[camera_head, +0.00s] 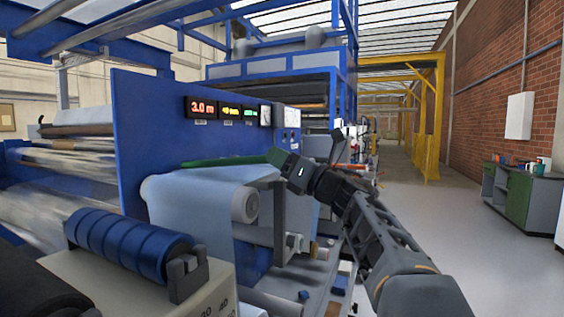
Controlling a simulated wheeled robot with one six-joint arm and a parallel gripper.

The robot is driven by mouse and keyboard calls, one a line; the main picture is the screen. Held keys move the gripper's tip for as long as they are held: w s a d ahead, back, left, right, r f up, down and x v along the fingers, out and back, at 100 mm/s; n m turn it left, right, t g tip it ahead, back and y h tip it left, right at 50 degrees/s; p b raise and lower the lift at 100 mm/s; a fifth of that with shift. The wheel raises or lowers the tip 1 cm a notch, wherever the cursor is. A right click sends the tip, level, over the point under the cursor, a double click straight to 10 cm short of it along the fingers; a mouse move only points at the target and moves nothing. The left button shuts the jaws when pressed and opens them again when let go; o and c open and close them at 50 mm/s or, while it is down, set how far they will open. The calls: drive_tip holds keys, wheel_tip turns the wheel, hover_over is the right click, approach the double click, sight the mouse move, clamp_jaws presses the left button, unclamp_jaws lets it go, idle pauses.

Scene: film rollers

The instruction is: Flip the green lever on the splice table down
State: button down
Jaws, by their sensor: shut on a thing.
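The green lever (226,160) is a long thin bar, lying nearly level across the front of the blue machine panel, above the pale film web. My gripper (275,157) is at the lever's right end and is shut on it. The fingers hide that end of the lever. The splice table cannot be clearly told apart from the film and rollers below the lever.
A pale film web (190,200) runs over a grey roller (245,203) just below the lever. The blue panel (150,120) with lit displays (202,107) stands behind. A blue segmented roller (130,240) is at front left. Open floor (440,230) lies right.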

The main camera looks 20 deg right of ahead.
drive_tip(key=shift+f, duration=0.15)
drive_tip(key=c, duration=0.7)
unclamp_jaws()
drive_tip(key=shift+s, duration=0.1)
drive_tip(key=b+v, duration=0.2)
drive_tip(key=v, duration=1.1)
drive_tip(key=shift+s+d+f, duration=0.2)
